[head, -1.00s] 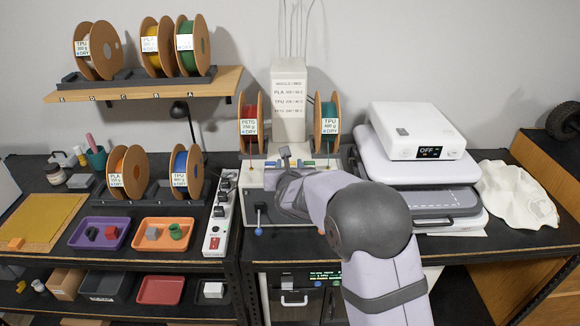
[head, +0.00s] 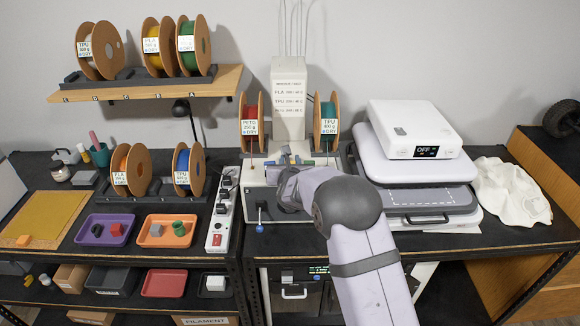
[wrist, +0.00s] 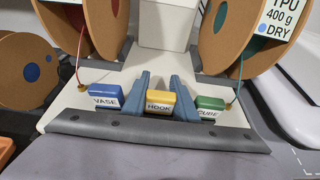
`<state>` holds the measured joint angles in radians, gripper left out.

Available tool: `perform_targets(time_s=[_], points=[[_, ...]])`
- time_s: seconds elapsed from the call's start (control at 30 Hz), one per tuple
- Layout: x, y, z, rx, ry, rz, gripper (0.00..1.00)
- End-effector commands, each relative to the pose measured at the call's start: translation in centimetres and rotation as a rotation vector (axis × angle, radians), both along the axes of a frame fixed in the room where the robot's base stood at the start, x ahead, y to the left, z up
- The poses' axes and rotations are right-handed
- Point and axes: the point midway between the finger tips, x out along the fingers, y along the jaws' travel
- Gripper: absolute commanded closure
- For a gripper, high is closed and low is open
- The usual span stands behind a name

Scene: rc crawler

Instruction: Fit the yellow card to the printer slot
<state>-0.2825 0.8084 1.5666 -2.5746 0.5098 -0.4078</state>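The yellow card (wrist: 160,103), labelled HOOK, stands between a blue card (wrist: 104,97) labelled VASE and a green card (wrist: 209,108) labelled CUBE. My gripper (wrist: 161,76) has its two blue fingers on either side of the yellow card, very near its edges. I cannot tell whether they touch it or leave a small gap. In the head view my arm reaches over the white-topped unit (head: 252,178) and hides part of the card row. I cannot make out the printer slot for certain.
Filament spools stand left (head: 251,122) and right (head: 326,124) of the white tower (head: 289,100), close to the gripper. A power strip (head: 222,208) lies to the left. A white machine marked OFF (head: 414,131) stands to the right.

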Motion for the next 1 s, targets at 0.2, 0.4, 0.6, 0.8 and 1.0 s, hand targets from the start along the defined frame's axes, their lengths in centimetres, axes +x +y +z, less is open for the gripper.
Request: perform_targets(time_s=[0.2,0.4,0.6,0.8,1.0], points=[[0.0,0.0,0.0,0.0,0.0,0.0,0.95],[0.0,0.0,0.1,0.0,-0.001,0.0,0.95],[0.1,0.0,1.5,0.001,-0.005,-0.001,0.95],[0.0,0.0,4.7,0.002,-0.006,-0.001,0.95],[0.0,0.0,7.8,0.002,-0.004,0.0,0.95]])
